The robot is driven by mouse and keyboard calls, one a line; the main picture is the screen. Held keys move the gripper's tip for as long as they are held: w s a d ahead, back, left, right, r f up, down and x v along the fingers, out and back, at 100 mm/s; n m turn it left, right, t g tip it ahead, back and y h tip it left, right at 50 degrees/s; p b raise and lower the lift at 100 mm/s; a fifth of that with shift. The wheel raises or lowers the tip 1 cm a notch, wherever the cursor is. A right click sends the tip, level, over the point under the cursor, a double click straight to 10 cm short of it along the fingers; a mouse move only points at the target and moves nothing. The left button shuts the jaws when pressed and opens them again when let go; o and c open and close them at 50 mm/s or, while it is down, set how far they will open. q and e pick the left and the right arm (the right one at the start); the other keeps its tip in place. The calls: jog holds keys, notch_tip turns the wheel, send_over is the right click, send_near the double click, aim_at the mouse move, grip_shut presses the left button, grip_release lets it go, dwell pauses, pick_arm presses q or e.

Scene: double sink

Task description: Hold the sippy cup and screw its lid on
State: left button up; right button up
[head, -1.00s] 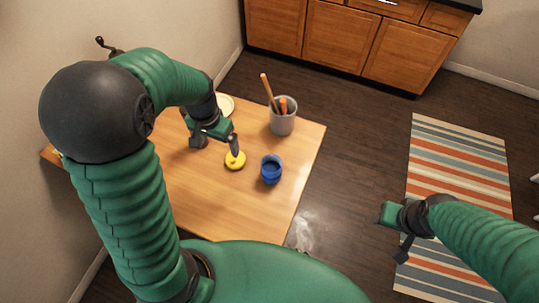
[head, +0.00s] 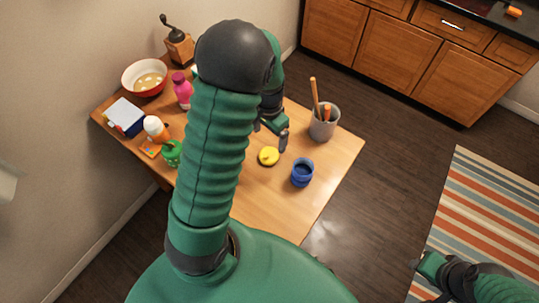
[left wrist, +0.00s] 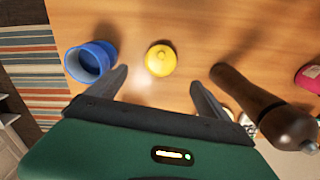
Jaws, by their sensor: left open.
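The blue sippy cup (head: 302,173) stands upright and open-topped on the table, near its right edge. It also shows at the upper left of the left wrist view (left wrist: 91,61). The yellow lid (head: 268,156) lies on the table just left of the cup, apart from it. In the left wrist view the lid (left wrist: 160,60) sits between and beyond my open fingers. My left gripper (head: 272,137) is open and empty, above the table beside the lid, partly hidden by my arm. My right gripper (head: 426,275) is off to the right, over the floor and rug, and its jaws are unclear.
A grey utensil pot (head: 323,123) stands behind the cup. A pepper mill (left wrist: 262,103) is close to my left gripper's finger. A red bowl (head: 145,78), pink bottle (head: 182,91), green cup (head: 172,153) and grinder (head: 177,42) crowd the left side. The table's front right is clear.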

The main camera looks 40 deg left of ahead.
pick_arm(q)
send_over(269, 154)
notch_tip(269, 154, down, 6)
jog(key=shift+r, duration=0.15)
jog(key=shift+d, duration=0.1)
notch_tip(269, 154, down, 5)
jog(key=shift+r+p, duration=0.1)
jog(key=shift+p, duration=0.6)
jog(key=shift+w+f, duration=0.1)
jog(key=shift+f, duration=0.1)
